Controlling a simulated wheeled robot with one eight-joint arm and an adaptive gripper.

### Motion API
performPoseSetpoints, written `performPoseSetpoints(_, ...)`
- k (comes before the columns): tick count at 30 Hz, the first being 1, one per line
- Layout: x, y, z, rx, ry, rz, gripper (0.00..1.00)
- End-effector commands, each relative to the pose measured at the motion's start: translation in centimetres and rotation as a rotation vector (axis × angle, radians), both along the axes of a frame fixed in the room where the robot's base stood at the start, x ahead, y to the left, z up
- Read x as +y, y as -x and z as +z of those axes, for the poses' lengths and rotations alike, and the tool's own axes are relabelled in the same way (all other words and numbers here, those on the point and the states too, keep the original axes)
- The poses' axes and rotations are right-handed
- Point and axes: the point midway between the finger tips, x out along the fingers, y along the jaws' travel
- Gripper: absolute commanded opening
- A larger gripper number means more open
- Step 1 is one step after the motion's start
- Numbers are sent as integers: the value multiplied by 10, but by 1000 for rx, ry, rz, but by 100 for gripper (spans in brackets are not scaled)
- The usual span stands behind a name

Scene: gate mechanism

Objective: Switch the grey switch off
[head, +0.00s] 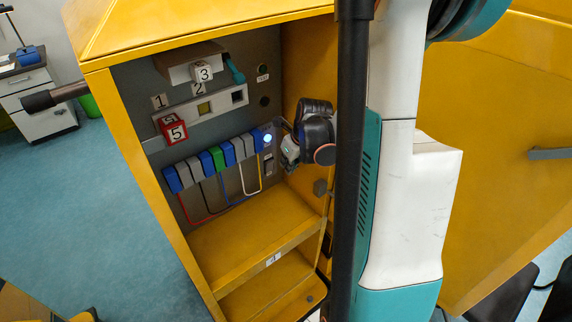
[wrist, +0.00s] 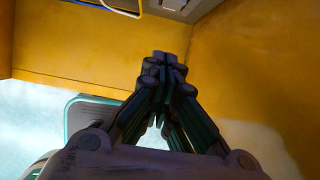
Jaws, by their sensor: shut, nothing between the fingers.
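A small grey switch unit (head: 268,163) is on the cabinet's back panel, just below a lit bluish-white round light (head: 267,138). Its lever position is too small to tell. My gripper (head: 286,152) is inside the cabinet, just right of this unit and close to it; I cannot tell if they touch. In the wrist view my gripper's fingers (wrist: 165,58) meet at the tips, with nothing between them. The lower edge of a grey unit (wrist: 178,8) shows at the top there, beyond the fingertips and apart from them in the picture.
The yellow cabinet (head: 230,240) has a shelf below and a wall close to my gripper's right. Left of the switch is a row of blue, grey and green blocks (head: 207,160) with coloured wires.

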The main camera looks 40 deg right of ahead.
Motion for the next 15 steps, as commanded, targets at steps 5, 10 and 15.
performPoseSetpoints(5,-1,-14,-38,0,0,2,0)
performPoseSetpoints(10,-1,-26,-68,0,0,1,0)
performPoseSetpoints(15,-2,-49,-68,0,1,3,0)
